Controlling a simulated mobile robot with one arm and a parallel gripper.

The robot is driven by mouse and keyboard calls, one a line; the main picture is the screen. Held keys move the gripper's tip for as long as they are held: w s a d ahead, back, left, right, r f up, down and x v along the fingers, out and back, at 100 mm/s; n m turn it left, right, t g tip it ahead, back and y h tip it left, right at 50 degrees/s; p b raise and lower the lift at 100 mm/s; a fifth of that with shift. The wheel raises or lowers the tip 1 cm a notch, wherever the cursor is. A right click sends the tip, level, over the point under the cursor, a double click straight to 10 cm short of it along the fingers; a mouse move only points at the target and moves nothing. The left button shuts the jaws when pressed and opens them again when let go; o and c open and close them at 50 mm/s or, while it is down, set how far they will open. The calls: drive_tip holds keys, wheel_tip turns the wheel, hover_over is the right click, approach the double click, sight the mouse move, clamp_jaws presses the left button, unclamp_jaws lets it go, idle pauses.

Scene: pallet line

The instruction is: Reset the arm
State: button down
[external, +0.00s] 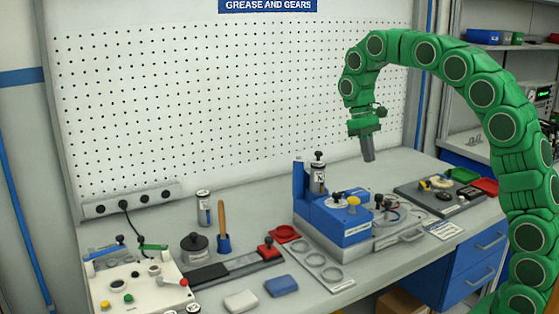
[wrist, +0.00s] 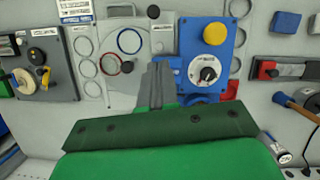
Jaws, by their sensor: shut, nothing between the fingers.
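My gripper (external: 369,156) hangs from the green arm, pointing down above the bench in the external view. Its grey fingers are together and hold nothing. In the wrist view the shut fingers (wrist: 157,82) show at the middle, above the bench things. The arm is raised and curves over from the right side. The gripper is apart from the blue unit (external: 345,228), which stands below and to its left. In the wrist view the blue unit (wrist: 212,42) shows its yellow button and black dial, just right of the fingers.
A grey panel with rings (wrist: 118,40) lies beside the blue unit. A dark tray of parts (external: 440,198) is at the right, a cream control box (external: 140,284) at the front left. A perforated board (external: 235,100) stands behind the bench. The air around the gripper is clear.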

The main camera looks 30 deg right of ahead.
drive_tip(key=s+d+f+m+t, duration=0.1)
drive_tip(key=s+d+f, duration=0.15)
drive_tip(key=s, duration=0.95)
drive_tip(key=s+d+f, duration=0.1)
drive_tip(key=s+d, duration=0.2)
drive_tip(key=s, duration=0.9)
drive_tip(key=s+d+f+m+t, duration=0.1)
drive_tip(key=s+d+f, duration=0.15)
drive_tip(key=s, duration=1.05)
drive_tip(key=w+a+r, duration=0.2)
drive_tip(key=w+r, duration=0.1)
drive_tip(key=w, duration=0.7)
drive_tip(key=w+a+r+n+g, duration=0.1)
drive_tip(key=w+r, duration=0.1)
drive_tip(key=w, duration=0.8)
drive_tip(key=w+a+r, duration=0.2)
drive_tip(key=w+r, duration=0.1)
drive_tip(key=w, duration=0.7)
drive_tip(key=w+a+f+n+g, duration=0.1)
drive_tip(key=w+a+f, duration=0.2)
drive_tip(key=w, duration=0.5)
drive_tip(key=x, duration=0.9)
drive_tip(key=shift+s+d, duration=0.2)
drive_tip(key=shift+s, duration=0.25)
drive_tip(key=shift+s+d+f, duration=0.1)
drive_tip(key=shift+s+f, duration=0.05)
drive_tip(key=shift+s, duration=0.55)
drive_tip(key=shift+s+d+f, duration=0.1)
drive_tip(key=shift+s+f, duration=0.1)
drive_tip(key=shift+s, duration=0.45)
